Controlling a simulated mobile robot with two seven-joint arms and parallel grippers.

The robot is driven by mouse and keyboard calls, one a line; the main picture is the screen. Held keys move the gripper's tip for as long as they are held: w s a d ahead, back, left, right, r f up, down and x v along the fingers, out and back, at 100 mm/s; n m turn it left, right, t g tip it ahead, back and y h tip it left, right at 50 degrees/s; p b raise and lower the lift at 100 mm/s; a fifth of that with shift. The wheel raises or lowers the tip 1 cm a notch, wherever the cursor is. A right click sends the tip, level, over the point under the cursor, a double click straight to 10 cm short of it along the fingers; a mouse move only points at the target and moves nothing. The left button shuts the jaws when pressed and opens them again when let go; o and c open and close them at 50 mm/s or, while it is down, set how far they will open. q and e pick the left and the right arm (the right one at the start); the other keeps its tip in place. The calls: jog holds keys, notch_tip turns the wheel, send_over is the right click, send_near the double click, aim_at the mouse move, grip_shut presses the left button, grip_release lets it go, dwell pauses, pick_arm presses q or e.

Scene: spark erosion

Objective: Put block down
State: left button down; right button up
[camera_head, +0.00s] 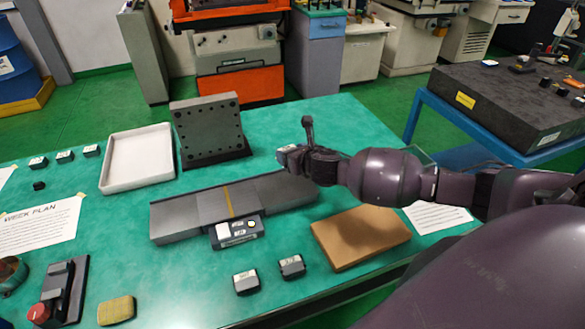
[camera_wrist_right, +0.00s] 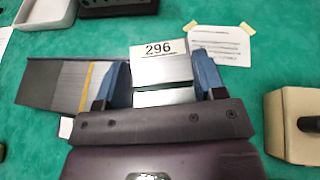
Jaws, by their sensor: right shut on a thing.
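My right gripper (camera_head: 300,157) reaches in from the right above the right part of the green table and is shut on a block (camera_head: 287,155). In the right wrist view the block (camera_wrist_right: 160,62), metallic with a white "296" label, sits between the two blue fingers of the right gripper (camera_wrist_right: 157,85). It appears held above the table, near the right end of the long dark grey fixture (camera_head: 190,217) with a yellow strip. Two more labelled blocks stand near the front edge, one on the left (camera_head: 245,283) and one on the right (camera_head: 291,267). My left gripper is out of view.
A white tray (camera_head: 107,180) and a dark angle plate (camera_head: 210,128) stand behind the fixture. A small readout box (camera_head: 236,232) is at its front. Several small blocks (camera_head: 65,157) sit back left. Green surface is free left of the fixture.

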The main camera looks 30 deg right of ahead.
notch_tip(320, 180, up, 9)
jog(key=shift+f+p, duration=0.2)
jog(key=shift+p, duration=0.1)
jog(key=shift+s+a+r+m+h, duration=0.1)
jog(key=shift+a+r+m+h, duration=0.15)
jog(key=shift+m+h, duration=0.35)
jog(key=shift+a+r+m+h, duration=0.1)
jog(key=shift+r+m+h, duration=0.15)
jog(key=shift+m+h, duration=0.3)
jog(key=f, duration=0.1)
jog(key=b, duration=0.2)
send_over(292, 189)
jog(key=shift+g, duration=0.3)
notch_tip(292, 189, down, 14)
jog(key=shift+f, duration=0.1)
jog(key=shift+f+b, duration=0.65)
jog(key=shift+f, duration=1.85)
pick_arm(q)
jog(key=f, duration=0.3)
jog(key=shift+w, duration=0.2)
